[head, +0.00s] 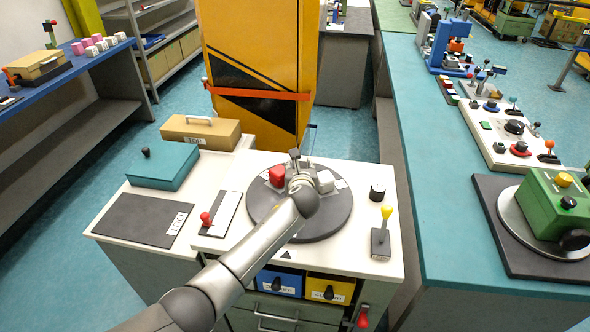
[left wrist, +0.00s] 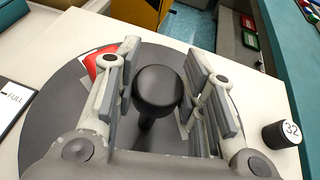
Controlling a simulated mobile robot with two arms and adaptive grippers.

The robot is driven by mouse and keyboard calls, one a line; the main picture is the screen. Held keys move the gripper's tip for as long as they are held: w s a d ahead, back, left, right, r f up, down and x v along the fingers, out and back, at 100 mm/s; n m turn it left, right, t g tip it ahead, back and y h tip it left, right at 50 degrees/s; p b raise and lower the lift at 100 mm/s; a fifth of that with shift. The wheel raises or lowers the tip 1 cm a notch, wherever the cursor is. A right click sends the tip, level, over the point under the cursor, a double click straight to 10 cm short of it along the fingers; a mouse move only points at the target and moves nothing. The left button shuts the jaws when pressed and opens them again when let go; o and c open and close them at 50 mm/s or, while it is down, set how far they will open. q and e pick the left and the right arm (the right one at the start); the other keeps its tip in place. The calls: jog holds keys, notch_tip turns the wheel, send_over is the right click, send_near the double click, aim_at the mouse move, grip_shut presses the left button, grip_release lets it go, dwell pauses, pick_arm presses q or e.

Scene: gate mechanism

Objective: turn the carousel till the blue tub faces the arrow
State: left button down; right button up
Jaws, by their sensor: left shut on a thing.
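The carousel (head: 262,212) is a dark grey round disc on the white bench top. A red tub (head: 277,176) sits at its left-rear part and a white tub (head: 325,181) at its right. I see no blue tub; my arm covers part of the disc. A small black arrow (head: 287,254) is on the bench in front of the disc. My left gripper (head: 297,168) reaches down over the disc's middle. In the left wrist view its fingers are shut on a black round knob (left wrist: 157,92), with the red tub (left wrist: 102,62) beyond the left finger. My right gripper is not in view.
A lever with a red knob (head: 206,218) stands left of the carousel. A black cylinder (head: 377,193) and a yellow-topped lever (head: 384,228) stand at its right. Blue (head: 279,282) and yellow (head: 330,288) drawers are below. A tall yellow cabinet (head: 255,60) stands behind.

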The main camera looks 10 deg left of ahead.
pick_arm(q)
jog(key=c, duration=1.3)
grip_release()
jog(key=shift+s+f, duration=0.1)
jog(key=shift+f, duration=0.15)
jog(key=o, duration=0.4)
jog(key=shift+r, duration=0.15)
jog(key=shift+r, duration=0.1)
jog(key=shift+s, duration=0.1)
jog(key=v, duration=1.1)
jog(key=shift+s, duration=0.3)
jog(key=shift+d+r, duration=0.1)
